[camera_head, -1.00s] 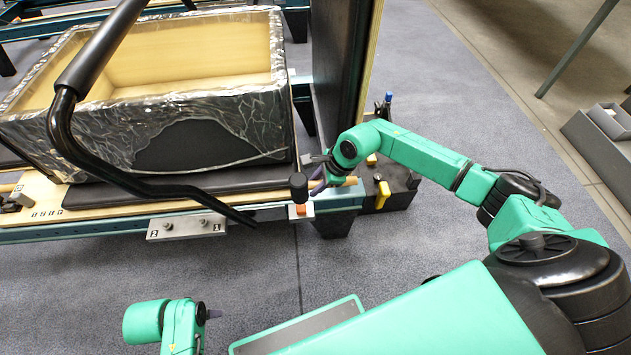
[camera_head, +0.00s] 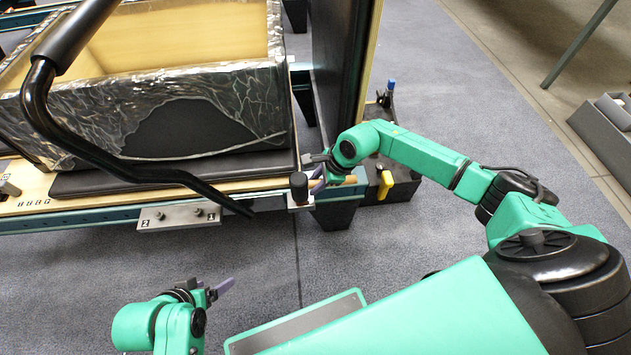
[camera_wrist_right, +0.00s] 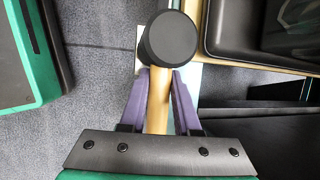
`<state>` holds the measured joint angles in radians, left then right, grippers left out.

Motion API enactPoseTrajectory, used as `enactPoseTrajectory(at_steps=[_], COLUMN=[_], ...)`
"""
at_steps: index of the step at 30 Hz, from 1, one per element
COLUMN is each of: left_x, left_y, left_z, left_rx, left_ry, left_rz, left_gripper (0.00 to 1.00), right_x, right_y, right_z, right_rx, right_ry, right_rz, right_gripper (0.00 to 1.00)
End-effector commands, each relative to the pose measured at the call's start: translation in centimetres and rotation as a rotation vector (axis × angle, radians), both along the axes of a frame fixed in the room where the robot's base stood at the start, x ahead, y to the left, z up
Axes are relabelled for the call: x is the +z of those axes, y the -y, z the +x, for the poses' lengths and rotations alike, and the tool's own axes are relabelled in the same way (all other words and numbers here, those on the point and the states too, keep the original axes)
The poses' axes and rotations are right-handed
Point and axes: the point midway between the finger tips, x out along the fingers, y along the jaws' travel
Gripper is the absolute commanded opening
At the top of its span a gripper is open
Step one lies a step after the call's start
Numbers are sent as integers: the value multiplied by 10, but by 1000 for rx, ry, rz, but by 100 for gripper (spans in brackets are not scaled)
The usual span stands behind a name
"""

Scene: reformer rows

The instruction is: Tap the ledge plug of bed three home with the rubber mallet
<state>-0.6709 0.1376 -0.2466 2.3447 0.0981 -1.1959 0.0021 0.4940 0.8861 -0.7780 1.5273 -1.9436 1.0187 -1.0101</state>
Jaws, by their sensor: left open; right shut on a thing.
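The rubber mallet (camera_head: 299,187) has a black cylindrical head and a wooden handle. My right gripper (camera_head: 316,180) is shut on the handle, which also shows between its purple fingers in the right wrist view (camera_wrist_right: 158,103). The mallet head is over the pale ledge bracket (camera_head: 301,206) at the bed's near right corner. The head hides the plug, so I cannot tell whether they touch or how deep the plug sits. My left gripper (camera_head: 222,288) is open and empty, low at the left, well apart from the bed.
A black curved bar (camera_head: 110,165) crosses in front of the foil-sided box (camera_head: 255,110). A numbered metal plate (camera_head: 180,215) is on the bed's front rail. A black bin with a yellow handle (camera_head: 385,183) stands beyond my right forearm. Open floor lies in front of the bed.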

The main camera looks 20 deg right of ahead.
Motion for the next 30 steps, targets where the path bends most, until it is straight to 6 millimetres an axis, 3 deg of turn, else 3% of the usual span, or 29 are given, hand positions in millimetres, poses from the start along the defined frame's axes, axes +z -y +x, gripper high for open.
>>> enactPoseTrajectory(at_steps=[1, 7, 15, 30], left_x=[-7, 1, 29, 25], left_y=[6, 4, 4, 4], left_z=[3, 3, 3, 3], left_rx=[-4, -2, -1, -2], left_ry=[28, 22, 21, 20], left_rz=[-19, -15, -14, -14], left_gripper=[82, 82, 82, 82], right_x=[-4, 4, 41, 42], right_y=[0, 0, 0, 0], right_z=[1, 1, 1, 0], right_rx=[0, 0, -1, 0], right_ry=[2, 2, 3, 9], right_rz=[2, 2, 1, 13], right_gripper=[0, 0, 0, 0])
